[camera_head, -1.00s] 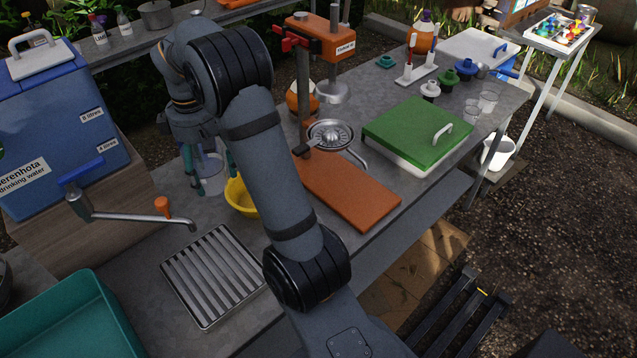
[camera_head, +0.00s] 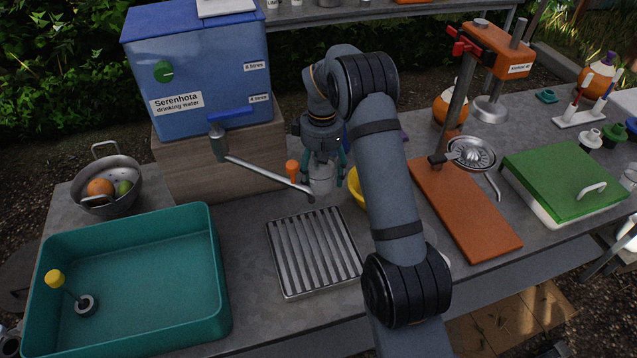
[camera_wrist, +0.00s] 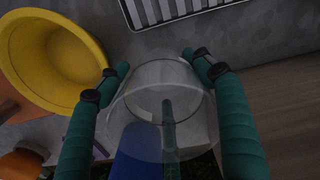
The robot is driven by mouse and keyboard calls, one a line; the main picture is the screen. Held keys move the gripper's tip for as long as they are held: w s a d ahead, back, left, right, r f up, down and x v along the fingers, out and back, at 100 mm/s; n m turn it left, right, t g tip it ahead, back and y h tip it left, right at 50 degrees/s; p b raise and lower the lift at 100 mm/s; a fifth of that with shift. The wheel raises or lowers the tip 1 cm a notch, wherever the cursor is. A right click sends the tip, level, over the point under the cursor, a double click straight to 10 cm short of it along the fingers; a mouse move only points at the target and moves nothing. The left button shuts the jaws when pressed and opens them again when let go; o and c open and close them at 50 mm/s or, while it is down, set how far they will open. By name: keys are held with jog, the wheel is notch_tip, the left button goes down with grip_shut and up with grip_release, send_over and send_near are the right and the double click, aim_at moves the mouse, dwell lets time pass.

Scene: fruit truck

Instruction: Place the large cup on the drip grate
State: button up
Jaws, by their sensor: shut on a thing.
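The large cup (camera_head: 320,181) is clear and see-through. My gripper (camera_head: 325,178) points down and is shut on it, a finger on each side. In the wrist view, the cup (camera_wrist: 160,115) sits between the two green fingers of my gripper (camera_wrist: 158,66). The drip grate (camera_head: 283,246), a slatted metal tray, lies on the table in front of the cup in the head view and is empty. Its edge shows at the top of the wrist view (camera_wrist: 130,14). I cannot tell whether the cup touches the table.
The water tank's tap spout (camera_head: 265,173) ends close to the cup. A yellow bowl (camera_head: 357,190) stands just right of the cup, partly behind my arm. A teal basin (camera_head: 215,270) is left of the grate. The orange press base (camera_head: 465,210) is at right.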

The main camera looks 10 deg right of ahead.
aim_at(320, 171)
jog(key=shift+w+a+f, duration=0.25)
jog(key=shift+a+f, duration=0.15)
jog(key=shift+a, duration=0.1)
jog(key=shift+f+p, duration=0.3)
jog(key=shift+f, duration=1.65)
jog(key=shift+f, duration=0.15)
jog(key=o, duration=1.1)
jog(key=shift+o, duration=0.6)
jog(key=shift+o, duration=0.3)
notch_tip(320, 171, up, 12)
jog(key=shift+f, duration=0.15)
jog(key=shift+o, duration=0.5)
jog(key=shift+r, duration=0.35)
